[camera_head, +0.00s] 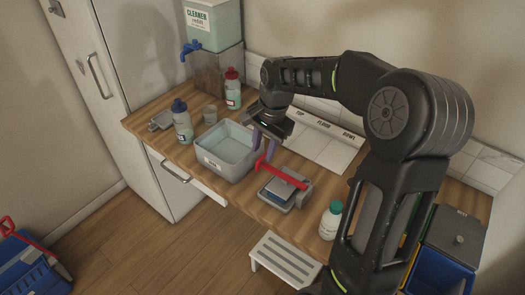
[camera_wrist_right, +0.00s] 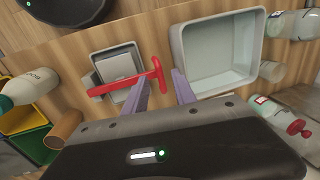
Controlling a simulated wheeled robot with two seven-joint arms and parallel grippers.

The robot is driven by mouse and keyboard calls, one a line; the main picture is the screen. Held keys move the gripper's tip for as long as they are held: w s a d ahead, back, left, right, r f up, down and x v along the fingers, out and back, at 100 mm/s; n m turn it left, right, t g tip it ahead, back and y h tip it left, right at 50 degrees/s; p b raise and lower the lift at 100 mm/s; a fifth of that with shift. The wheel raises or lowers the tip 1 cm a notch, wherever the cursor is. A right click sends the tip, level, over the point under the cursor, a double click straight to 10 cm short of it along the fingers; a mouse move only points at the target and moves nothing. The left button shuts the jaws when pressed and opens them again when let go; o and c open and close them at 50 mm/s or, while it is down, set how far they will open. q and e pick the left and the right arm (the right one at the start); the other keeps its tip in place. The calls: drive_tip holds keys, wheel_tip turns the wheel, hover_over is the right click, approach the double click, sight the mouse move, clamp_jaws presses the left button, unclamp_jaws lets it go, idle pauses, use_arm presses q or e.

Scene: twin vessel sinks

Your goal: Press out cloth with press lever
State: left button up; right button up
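The press (camera_head: 279,191) is a grey block with a red lever (camera_head: 284,174), standing on the wooden counter right of the basin. In the right wrist view the press (camera_wrist_right: 101,60) and its red lever (camera_wrist_right: 125,83) show left of centre, with the lever's cross handle close to one finger. My right gripper (camera_head: 264,146) has purple fingers, apart and empty, above the counter between basin and press. The wrist view shows the gap between the fingertips (camera_wrist_right: 166,85). I cannot make out a cloth. My left gripper is not in view.
A grey basin (camera_head: 199,158) of water stands left of the press. Bottles stand around it, blue-capped (camera_head: 183,124) and red-capped (camera_head: 233,92). A white, green-capped bottle (camera_head: 330,222) stands right of the press. Bins (camera_head: 452,240) are at the far right, a step stool (camera_head: 284,262) in front.

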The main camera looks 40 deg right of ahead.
drive_tip(key=shift+w+f, duration=0.2)
drive_tip(key=shift+f, duration=0.9)
drive_tip(key=shift+c, duration=0.2)
clamp_jaws()
idle(0.5)
